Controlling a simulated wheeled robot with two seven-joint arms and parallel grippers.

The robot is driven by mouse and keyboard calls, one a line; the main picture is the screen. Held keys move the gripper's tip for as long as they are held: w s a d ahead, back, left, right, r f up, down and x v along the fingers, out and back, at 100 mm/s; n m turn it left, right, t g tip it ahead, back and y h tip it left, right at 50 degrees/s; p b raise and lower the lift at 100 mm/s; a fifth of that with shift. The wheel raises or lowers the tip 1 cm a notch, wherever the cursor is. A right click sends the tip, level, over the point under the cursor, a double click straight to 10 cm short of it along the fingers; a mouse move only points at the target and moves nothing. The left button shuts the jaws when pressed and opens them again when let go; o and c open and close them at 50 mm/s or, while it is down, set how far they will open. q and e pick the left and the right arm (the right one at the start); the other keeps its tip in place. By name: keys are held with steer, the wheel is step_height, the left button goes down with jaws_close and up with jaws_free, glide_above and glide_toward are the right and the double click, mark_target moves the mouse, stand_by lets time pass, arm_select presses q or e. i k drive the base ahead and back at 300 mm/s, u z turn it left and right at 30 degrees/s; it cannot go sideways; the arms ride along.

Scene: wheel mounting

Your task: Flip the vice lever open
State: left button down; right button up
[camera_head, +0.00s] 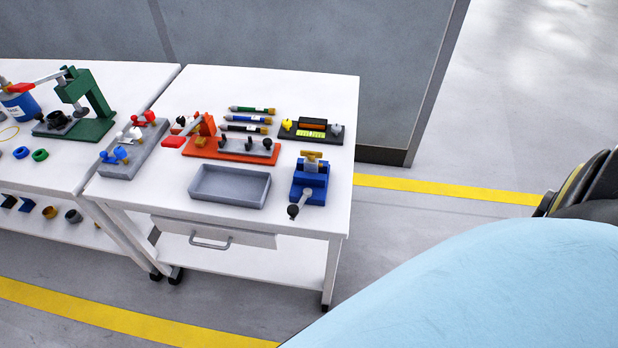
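A blue vice (310,181) stands at the right front of the white table. A brass-coloured piece (313,160) sits at the top of the vice, between or above its jaws. A grey lever with a dark ball end (293,210) sticks out from the front of the vice, pointing down and toward the table's front edge. Neither of my grippers shows in the head view.
An empty grey tray (230,186) sits left of the vice. An orange fixture (230,148), pens (247,119), a black device (311,131) and a grey block with valves (134,150) stand behind or left. A light-blue rounded surface (490,290) fills the lower right.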

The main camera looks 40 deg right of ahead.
mark_target(292, 210)
steer(key=k, duration=0.5)
steer(key=z, duration=0.85)
steer(key=i, duration=0.5)
steer(key=z, duration=0.05)
